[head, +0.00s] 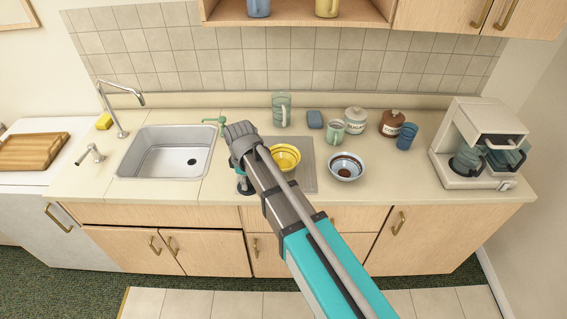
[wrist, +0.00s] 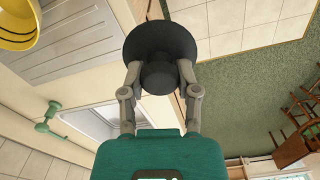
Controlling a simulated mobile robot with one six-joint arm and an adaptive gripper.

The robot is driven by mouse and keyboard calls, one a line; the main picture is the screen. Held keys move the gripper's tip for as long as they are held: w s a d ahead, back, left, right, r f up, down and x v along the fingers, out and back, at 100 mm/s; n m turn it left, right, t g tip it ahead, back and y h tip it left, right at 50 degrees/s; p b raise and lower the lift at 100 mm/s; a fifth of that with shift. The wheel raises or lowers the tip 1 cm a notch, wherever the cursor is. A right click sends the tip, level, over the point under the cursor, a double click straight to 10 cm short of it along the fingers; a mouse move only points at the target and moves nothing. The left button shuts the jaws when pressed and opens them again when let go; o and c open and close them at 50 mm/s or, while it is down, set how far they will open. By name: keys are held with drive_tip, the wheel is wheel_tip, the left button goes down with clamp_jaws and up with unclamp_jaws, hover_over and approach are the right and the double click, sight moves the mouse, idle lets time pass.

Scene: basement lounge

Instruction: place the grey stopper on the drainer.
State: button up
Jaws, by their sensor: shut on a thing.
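The grey stopper (wrist: 160,45) is dark, with a wide round flange and a narrower knob. My gripper (wrist: 160,78) is shut on the knob, with one finger on each side, in the wrist view. In the head view my gripper (head: 242,174) is at the drainer's left side, and my arm hides most of the stopper. The drainer (head: 308,174) is a flat grey ridged plate on the counter, partly hidden behind my arm. It also shows in the wrist view (wrist: 90,55), to the left of the stopper. The stopper appears held clear of it.
A yellow bowl (head: 286,155) stands on the drainer. A blue bowl (head: 346,167) is just right of it. The sink (head: 168,152) lies left. A green tap-like fixture (head: 219,121), glass (head: 282,108), mug (head: 337,132) and canisters stand behind; a coffee maker (head: 484,145) is at right.

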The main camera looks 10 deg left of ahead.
drive_tip(key=shift+w, duration=0.35)
drive_tip(key=w+f+b, duration=0.2)
drive_tip(key=w, duration=0.2)
drive_tip(key=w+f+b, duration=0.3)
drive_tip(key=w, duration=0.1)
drive_tip(key=w+a+f+b, duration=0.1)
drive_tip(key=w+f+b, duration=0.2)
drive_tip(key=w, duration=0.1)
drive_tip(key=shift+w+f+b, duration=0.55)
drive_tip(key=shift+w+f, duration=0.05)
drive_tip(key=shift+d, duration=0.1)
